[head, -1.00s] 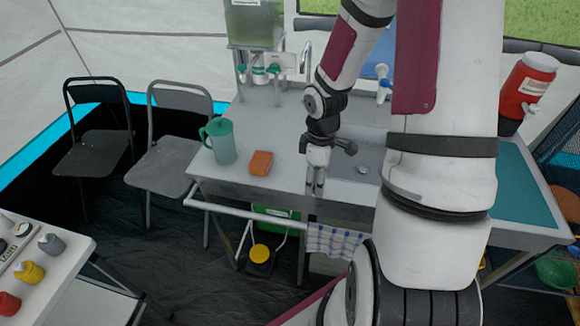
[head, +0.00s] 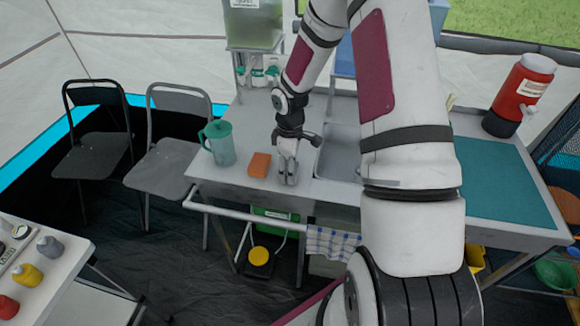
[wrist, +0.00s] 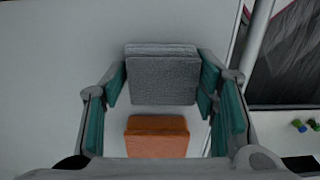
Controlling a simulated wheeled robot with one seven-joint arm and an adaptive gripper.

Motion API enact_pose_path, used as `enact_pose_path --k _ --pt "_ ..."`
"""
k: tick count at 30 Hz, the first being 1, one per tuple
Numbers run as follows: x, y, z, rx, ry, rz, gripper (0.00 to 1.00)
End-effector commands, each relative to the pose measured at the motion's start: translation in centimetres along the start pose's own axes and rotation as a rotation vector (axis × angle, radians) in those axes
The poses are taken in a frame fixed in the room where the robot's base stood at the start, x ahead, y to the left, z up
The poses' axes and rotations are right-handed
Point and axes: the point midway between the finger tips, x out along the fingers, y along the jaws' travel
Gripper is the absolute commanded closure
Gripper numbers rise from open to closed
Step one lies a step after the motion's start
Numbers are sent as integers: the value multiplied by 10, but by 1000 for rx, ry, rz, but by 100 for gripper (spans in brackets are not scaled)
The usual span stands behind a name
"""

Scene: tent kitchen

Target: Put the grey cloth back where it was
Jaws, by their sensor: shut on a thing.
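The grey cloth (wrist: 162,76) is a folded, textured block between the teal finger pads of my gripper (wrist: 161,88) in the wrist view. My gripper is shut on it. In the head view my gripper (head: 288,176) points down at the front part of the counter, just right of an orange sponge-like block (head: 260,165). I cannot clearly make out the cloth there, nor whether it touches the counter. The orange block also shows in the wrist view (wrist: 157,137), below the cloth in the picture.
A teal jug (head: 219,143) stands left of the orange block. The sink (head: 340,153) is right of my gripper, partly behind my arm. A checked towel (head: 332,243) hangs on the front rail (head: 248,217). Bare counter (head: 222,174) lies in front of the jug.

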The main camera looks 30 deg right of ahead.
Motion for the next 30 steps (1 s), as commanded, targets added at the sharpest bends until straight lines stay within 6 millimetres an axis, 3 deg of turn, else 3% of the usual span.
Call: enact_pose_path --k 8,9,12,23,30 --pt "2 0 0 -1 0 1 72" --pt "3 0 0 -1 1 1 44" --pt "2 0 0 -1 1 1 26" --pt "-1 0 0 -1 1 2 26" --pt "-34 2 0 1 3 6 26"
